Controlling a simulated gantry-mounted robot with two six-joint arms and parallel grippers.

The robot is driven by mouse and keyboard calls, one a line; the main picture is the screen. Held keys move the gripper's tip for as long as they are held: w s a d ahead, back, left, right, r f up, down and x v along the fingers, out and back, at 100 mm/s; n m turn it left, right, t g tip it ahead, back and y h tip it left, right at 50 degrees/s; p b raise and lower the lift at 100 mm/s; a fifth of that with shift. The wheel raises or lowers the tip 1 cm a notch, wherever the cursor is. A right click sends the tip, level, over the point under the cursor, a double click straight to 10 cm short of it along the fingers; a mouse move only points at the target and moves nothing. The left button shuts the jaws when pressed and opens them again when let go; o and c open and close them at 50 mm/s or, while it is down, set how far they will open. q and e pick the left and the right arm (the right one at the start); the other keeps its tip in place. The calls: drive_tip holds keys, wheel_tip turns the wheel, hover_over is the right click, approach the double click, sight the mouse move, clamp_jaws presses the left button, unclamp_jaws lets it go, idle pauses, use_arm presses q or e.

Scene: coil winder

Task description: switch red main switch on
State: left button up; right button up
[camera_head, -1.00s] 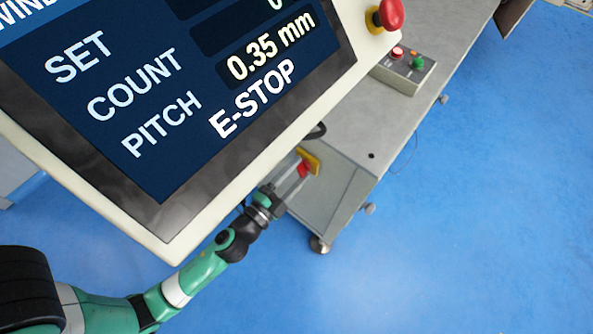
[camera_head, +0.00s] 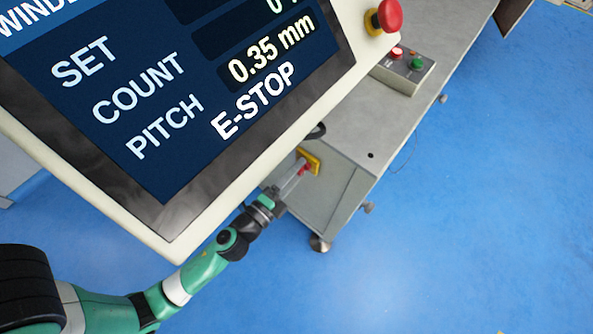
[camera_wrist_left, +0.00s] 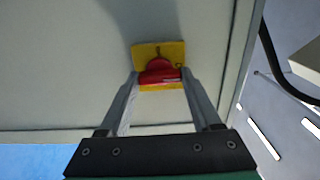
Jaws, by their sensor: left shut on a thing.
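The red main switch (camera_head: 305,170) sits on a yellow plate (camera_head: 311,156) on the end face of the machine's grey cabinet. In the left wrist view the red knob (camera_wrist_left: 158,70) shows between the fingertips, with the yellow plate (camera_wrist_left: 174,49) behind it. My left gripper (camera_head: 298,176) is shut on the knob, one finger at each side. It also shows in the left wrist view (camera_wrist_left: 160,78). The fingers hide part of the knob in the head view. My right gripper is in neither view.
A large screen (camera_head: 170,100) reading "E-STOP" fills the upper left, above my left arm. A red mushroom button (camera_head: 390,15) is at its corner. A box with red and green buttons (camera_head: 404,70) stands on the bench. The blue floor at right is clear.

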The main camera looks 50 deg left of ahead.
use_arm(q)
drive_tip(key=o, duration=1.4)
drive_tip(key=s+b, duration=0.1)
drive_tip(key=s, duration=0.2)
drive_tip(key=s+d+b, duration=0.1)
drive_tip(key=s+b, duration=0.1)
drive_tip(key=s, duration=0.2)
drive_tip(key=s+d+b, duration=0.1)
drive_tip(key=s+b, duration=0.1)
drive_tip(key=s, duration=0.2)
drive_tip(key=shift+s+d, duration=0.15)
drive_tip(key=shift+s, duration=0.05)
